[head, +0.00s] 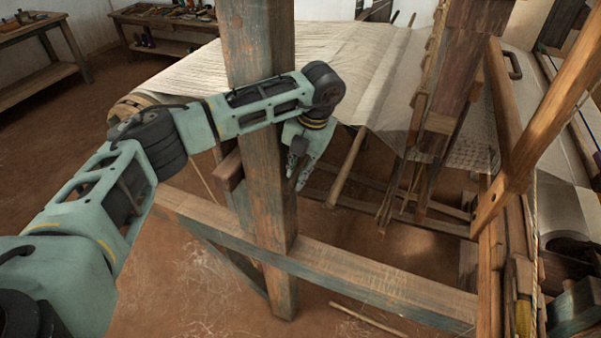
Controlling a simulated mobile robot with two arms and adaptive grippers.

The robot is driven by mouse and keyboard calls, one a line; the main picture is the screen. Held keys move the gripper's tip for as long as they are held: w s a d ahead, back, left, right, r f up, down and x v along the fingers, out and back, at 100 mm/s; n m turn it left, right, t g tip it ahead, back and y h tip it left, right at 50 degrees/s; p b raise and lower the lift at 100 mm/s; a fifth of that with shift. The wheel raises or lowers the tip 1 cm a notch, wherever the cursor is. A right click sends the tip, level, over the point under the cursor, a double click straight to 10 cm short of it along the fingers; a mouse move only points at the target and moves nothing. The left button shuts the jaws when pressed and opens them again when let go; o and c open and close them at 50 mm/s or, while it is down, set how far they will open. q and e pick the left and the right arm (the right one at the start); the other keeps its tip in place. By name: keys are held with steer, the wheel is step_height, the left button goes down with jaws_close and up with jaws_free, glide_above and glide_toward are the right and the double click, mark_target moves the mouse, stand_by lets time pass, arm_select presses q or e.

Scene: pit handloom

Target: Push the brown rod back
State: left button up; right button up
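A brown rod (346,168) slopes down from beneath the pale sheet of warp threads, just right of the thick post. I cannot be sure it is the rod the task names. My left arm reaches in from the left and bends across the post. My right gripper is not in view.
The thick upright post (262,60) and the low crossbeam (340,268) of the loom frame stand close to my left arm. A thin stick (368,319) lies on the brown floor. Workbenches (165,22) stand at the back left. Loom timbers crowd the right side.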

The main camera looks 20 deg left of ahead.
arm_select(q)
steer(key=o, duration=0.4)
steer(key=shift+a+r, duration=0.15)
steer(key=shift+a, duration=0.1)
steer(key=shift+c, duration=0.2)
steer(key=shift+o, duration=0.4)
steer(key=shift+d+r, duration=0.15)
steer(key=shift+r, duration=0.25)
step_height(320, 180, up, 7)
steer(key=d, duration=0.1)
steer(key=shift+d, duration=0.25)
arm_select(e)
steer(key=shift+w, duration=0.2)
arm_select(q)
steer(key=shift+f, duration=0.1)
